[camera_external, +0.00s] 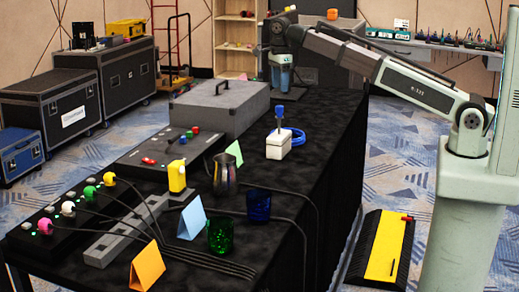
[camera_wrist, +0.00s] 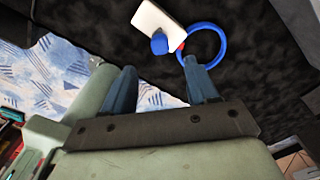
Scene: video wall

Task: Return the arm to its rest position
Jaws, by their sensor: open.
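My gripper (camera_external: 281,88) hangs at the end of my arm, above the far right part of the black-covered table (camera_external: 300,185). In the wrist view its two blue-grey fingers (camera_wrist: 158,66) stand well apart with nothing held between them. A white block with a blue knob (camera_external: 278,145) and a blue ring (camera_external: 297,136) sit on the table, in front of and below my gripper. In the wrist view the white block (camera_wrist: 156,25) and the blue ring (camera_wrist: 204,43) lie beyond the fingertips, apart from them.
A grey case (camera_external: 220,105) lies left of my gripper. A metal pitcher (camera_external: 224,175), green glass (camera_external: 220,235), blue glass (camera_external: 258,205), yellow device (camera_external: 177,177) and folded cards stand nearer. Cables cross the table. A black-and-yellow ramp (camera_external: 384,245) lies on the floor beside my base.

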